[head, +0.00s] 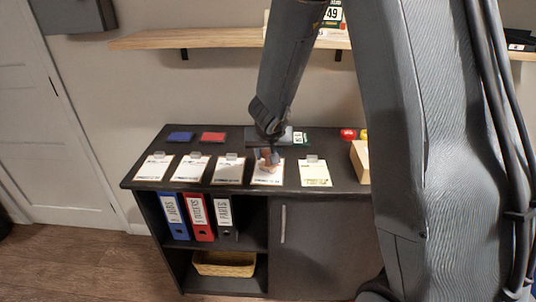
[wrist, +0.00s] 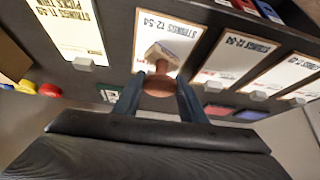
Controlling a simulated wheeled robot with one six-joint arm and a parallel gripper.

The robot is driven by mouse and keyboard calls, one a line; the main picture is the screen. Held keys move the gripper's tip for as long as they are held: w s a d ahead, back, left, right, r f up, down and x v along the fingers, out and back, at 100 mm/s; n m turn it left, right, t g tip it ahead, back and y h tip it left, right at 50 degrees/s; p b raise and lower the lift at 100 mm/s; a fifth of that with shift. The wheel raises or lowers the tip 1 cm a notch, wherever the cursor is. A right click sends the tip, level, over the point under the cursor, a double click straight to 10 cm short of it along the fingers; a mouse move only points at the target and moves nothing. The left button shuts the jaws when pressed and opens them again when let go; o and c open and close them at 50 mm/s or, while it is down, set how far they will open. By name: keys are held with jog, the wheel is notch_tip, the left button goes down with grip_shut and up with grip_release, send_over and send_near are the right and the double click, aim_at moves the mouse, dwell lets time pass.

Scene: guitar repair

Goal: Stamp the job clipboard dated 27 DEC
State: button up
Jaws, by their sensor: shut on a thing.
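My gripper (head: 268,150) is shut on a wooden-handled stamp (head: 271,158). In the wrist view the stamp (wrist: 160,70), with a round brown knob and a pale block, sits between the fingers (wrist: 158,98). It is over the fourth clipboard from the left (head: 266,179), which also shows in the wrist view (wrist: 180,38) with "STRINGS 12-54" on it. I cannot tell whether the stamp touches the paper. Other clipboards lie in the same row: (head: 154,170), (head: 191,172), (head: 228,174) and the rightmost (head: 315,178). Small red marks show on some sheets; no date is readable.
A blue pad (head: 180,136) and a red pad (head: 213,137) lie behind the clipboards on the dark cabinet top (head: 145,150). A red round item (head: 348,134) and a wooden block (head: 360,160) stand at the right. A wooden shelf (head: 200,39) hangs above.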

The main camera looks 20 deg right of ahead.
jog(key=shift+f+b, duration=0.3)
jog(key=shift+f, duration=0.35)
dwell(1.7)
jog(key=shift+s+r, duration=0.1)
jog(key=shift+r, duration=0.05)
notch_tip(320, 180, up, 7)
jog(key=p, duration=0.9)
jog(key=shift+p, duration=0.35)
dwell(0.6)
